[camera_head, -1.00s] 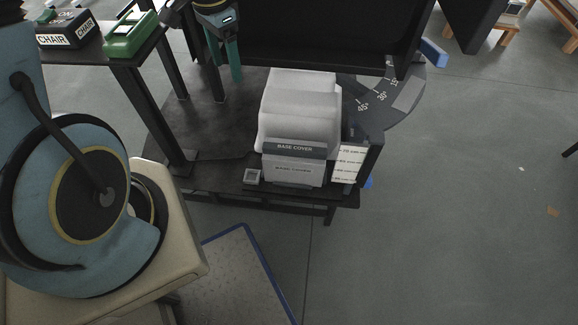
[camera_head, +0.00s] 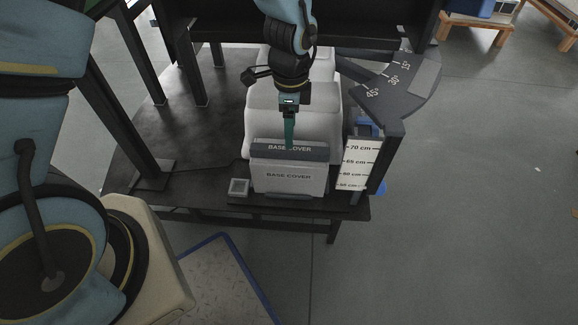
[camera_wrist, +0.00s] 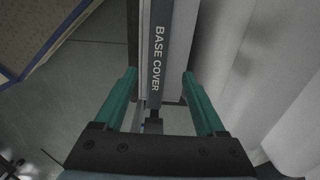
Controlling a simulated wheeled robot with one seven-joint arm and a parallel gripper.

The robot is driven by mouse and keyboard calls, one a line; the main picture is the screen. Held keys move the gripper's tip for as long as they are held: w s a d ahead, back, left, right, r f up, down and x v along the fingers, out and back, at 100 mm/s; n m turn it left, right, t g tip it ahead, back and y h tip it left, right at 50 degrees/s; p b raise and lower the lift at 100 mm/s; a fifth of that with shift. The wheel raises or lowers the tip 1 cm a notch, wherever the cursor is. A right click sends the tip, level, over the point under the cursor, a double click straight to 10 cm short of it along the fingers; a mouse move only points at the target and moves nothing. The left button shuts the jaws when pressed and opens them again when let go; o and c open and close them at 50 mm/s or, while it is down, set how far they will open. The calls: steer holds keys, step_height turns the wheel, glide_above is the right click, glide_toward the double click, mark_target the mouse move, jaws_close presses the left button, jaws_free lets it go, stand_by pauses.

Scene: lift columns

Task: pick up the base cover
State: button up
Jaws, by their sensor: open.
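The base cover (camera_head: 268,152) shows as a dark grey bar with white "BASE COVER" lettering. It lies along the top of a pale front panel (camera_head: 290,180) that bears the same words. My gripper (camera_head: 289,144) hangs over the middle of the bar with its green fingers pointing down. In the wrist view the base cover (camera_wrist: 157,40) runs between the two spread fingers (camera_wrist: 159,74), with gaps on both sides. Whether the fingertips reach below the bar's top is hard to tell.
The white column housing (camera_head: 260,105) stands right behind the bar. A height scale (camera_head: 355,165) and a dark post (camera_head: 385,155) are at its right. A small square box (camera_head: 238,187) sits left on the black platform (camera_head: 200,130). Open floor (camera_head: 450,230) lies to the right.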

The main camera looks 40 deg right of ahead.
mark_target(290, 165)
step_height(290, 165, down, 6)
steer(key=shift+s+a+f+b, duration=0.15)
steer(key=shift+f+b, duration=0.05)
steer(key=shift+b, duration=0.5)
jaws_close()
steer(key=shift+r, duration=0.1)
